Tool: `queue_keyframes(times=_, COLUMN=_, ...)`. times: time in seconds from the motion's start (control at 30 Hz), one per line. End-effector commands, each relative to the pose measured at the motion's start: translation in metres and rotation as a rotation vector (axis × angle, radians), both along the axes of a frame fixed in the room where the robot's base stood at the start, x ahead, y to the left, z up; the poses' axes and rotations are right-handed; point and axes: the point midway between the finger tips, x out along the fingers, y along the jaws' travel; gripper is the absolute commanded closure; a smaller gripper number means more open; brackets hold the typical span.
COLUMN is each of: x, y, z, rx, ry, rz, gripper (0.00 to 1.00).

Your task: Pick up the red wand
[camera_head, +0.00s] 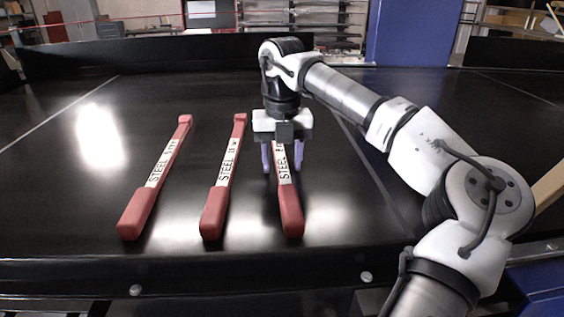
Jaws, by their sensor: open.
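Three red wands with white labels reading "STEEL" and some text too small to read lie apart on the black conveyor (330,215). They are the left wand (138,212), the middle wand (214,210) and the right wand (290,208), each with its thicker end towards me. My gripper (282,168) points down over the right wand, with one purple finger on each side of its labelled part. The fingers are apart. My gripper hides the far part of that wand. I cannot tell whether the fingers touch the belt or the wand.
The conveyor's dark front edge with round bolts (136,290) runs along the bottom. A low black wall (160,52) stands at the back, with a blue pillar (413,35) behind. The belt is clear left of the wands; my arm covers the right.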

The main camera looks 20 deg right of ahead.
Motion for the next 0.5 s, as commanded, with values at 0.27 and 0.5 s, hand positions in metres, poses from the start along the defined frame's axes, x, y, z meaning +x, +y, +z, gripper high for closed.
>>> queue_keyframes(times=0.27, x=0.0001, y=0.0001, z=-0.0002, rx=0.000, ry=-0.001, rz=0.000, gripper=0.64)
queue_keyframes(times=0.5, x=0.0001, y=0.0002, z=0.0001, rx=0.000, ry=-0.001, rz=0.000, gripper=0.95)
